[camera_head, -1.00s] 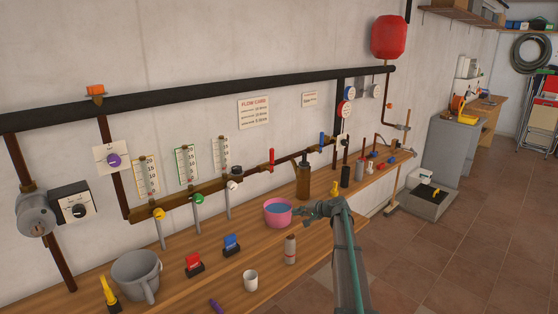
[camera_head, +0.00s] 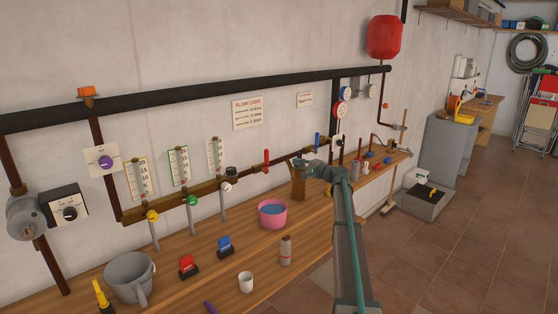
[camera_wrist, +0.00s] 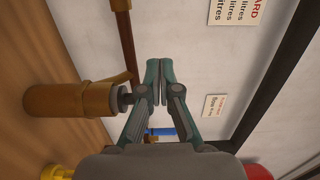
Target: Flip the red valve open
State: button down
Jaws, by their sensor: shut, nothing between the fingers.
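The red valve (camera_head: 266,157) shows in the head view as a small red lever standing upright on the thin brown pipe along the wall. My gripper (camera_head: 294,163) is to the right of it and apart from it, in front of the wall. In the wrist view, my gripper's fingertips (camera_wrist: 159,62) are together with nothing between them. The red lever is not visible in the wrist view; a brass fitting (camera_wrist: 120,4) on the pipe shows at the top edge.
A blue lever (camera_head: 317,139) is on the pipe to the right. A pink bowl (camera_head: 272,222) stands on the bench.

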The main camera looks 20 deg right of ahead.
jog(key=w+a+p, duration=0.5)
jog(key=w+a, duration=0.2)
jog(key=w, duration=0.1)
jog(key=shift+w+a, duration=0.35)
